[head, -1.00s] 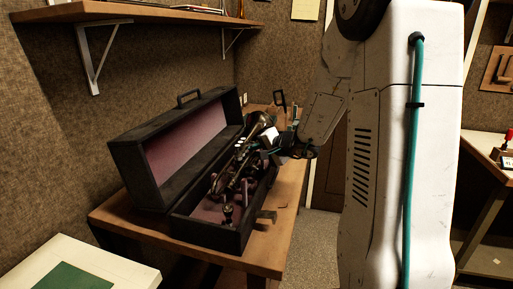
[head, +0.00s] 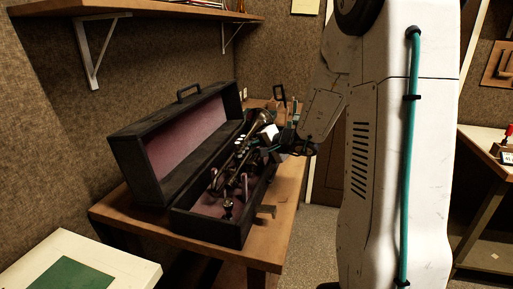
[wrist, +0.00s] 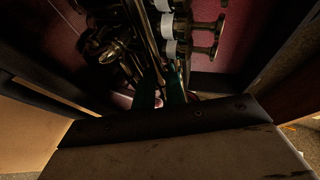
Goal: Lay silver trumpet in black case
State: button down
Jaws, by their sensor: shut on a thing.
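The black case (head: 207,229) stands open on a wooden table, its pink-lined lid (head: 122,155) raised at the left. The trumpet (head: 240,152) looks dark, with pale glints, and lies slanted along the case's lower half, its bell toward the far end. It is at or just above the lining; I cannot tell if it rests there. My gripper (head: 270,137) is at the far part of the trumpet. In the wrist view, the teal-tipped gripper (wrist: 165,93) is shut on the trumpet (wrist: 180,25), whose valves and tubing show over the pink lining. The grasp point is partly hidden.
The wooden table (head: 290,205) has a narrow bare strip to the right of the case. Small items stand behind the case at the table's far end. A shelf (head: 180,15) hangs above. A pale table with a green mat (head: 70,272) is at the lower left.

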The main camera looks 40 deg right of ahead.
jog(key=shift+f, duration=0.1)
jog(key=c, duration=1.4)
grip_release()
jog(key=shift+o, duration=0.2)
jog(key=shift+f, duration=0.1)
jog(key=v, duration=0.7)
jog(key=shift+s+r, duration=0.25)
jog(key=shift+s, duration=0.1)
jog(key=shift+d, duration=0.1)
